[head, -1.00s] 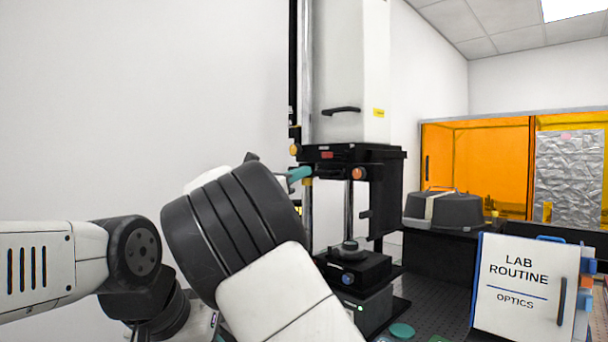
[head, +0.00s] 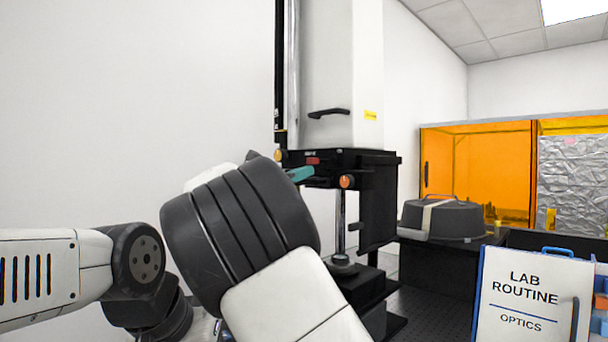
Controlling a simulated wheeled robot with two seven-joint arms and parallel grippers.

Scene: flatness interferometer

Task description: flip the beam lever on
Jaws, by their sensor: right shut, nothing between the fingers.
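The interferometer (head: 340,70) is a tall white column above a black head (head: 376,190), with a small stage (head: 343,268) below. A red part (head: 313,160), an orange knob (head: 347,181) and a yellowish knob (head: 278,155) show on the black head. I cannot tell which part is the beam lever; it may be hidden. My right gripper (head: 300,174) is shut and empty. Only its teal tip shows past my wrist, in front of the black head and just below left of the red part. I cannot tell whether it touches anything. My left gripper is out of view.
A white "LAB ROUTINE OPTICS" board (head: 527,300) stands at the lower right. Behind it are a dark grey case (head: 441,219) and an orange-panelled enclosure (head: 480,165). The dark perforated table (head: 440,295) has a bare patch between machine and board.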

